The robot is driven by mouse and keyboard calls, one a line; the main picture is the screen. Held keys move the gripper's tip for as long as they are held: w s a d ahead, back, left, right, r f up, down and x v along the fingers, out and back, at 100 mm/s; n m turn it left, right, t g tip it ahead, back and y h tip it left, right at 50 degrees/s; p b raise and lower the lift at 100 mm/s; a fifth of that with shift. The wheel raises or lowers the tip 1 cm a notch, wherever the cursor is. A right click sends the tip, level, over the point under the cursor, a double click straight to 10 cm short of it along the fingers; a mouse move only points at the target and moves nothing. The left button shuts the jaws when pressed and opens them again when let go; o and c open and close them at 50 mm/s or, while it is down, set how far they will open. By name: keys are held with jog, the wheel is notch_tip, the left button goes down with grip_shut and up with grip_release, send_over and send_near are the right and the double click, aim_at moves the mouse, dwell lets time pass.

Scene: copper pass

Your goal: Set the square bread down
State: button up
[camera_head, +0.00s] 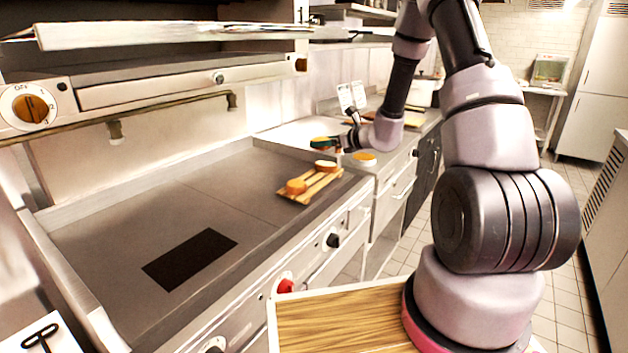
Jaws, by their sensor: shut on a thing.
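My gripper (328,143) is at the end of my arm, above the far end of the counter and near a small wooden board (311,187). It is shut on a small orange-brown piece, which I take to be the square bread (319,139). Fingers and dark green parts cover much of it, so its shape is hard to tell. The piece is held in the air, above and beyond the board. Two orange-brown bread pieces, a nearer one (296,187) and a farther one (326,167), rest on the board.
A white dish (364,159) with an orange top stands right of the board. A dark rectangle (190,259) marks the steel counter (120,235), which is mostly bare. A raised back wall and a rail (170,104) border it. White cards (351,96) stand behind my gripper.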

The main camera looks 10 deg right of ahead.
jog(key=shift+n+g+y, duration=0.4)
jog(key=shift+n+y, duration=0.2)
jog(key=shift+y, duration=0.1)
jog(key=w+a+f, duration=0.2)
jog(key=shift+w+a+f, duration=0.15)
jog(key=shift+f, duration=0.25)
send_over(313, 183)
jog(key=d, duration=0.1)
jog(key=f, duration=0.3)
jog(key=w+f, duration=0.1)
jog(key=f, duration=0.1)
jog(key=shift+d+f, duration=0.1)
jog(key=shift+f, duration=2.25)
jog(key=shift+s+f, duration=0.1)
jog(key=shift+f, duration=0.05)
jog(key=o, duration=1.2)
jog(key=shift+o, duration=0.2)
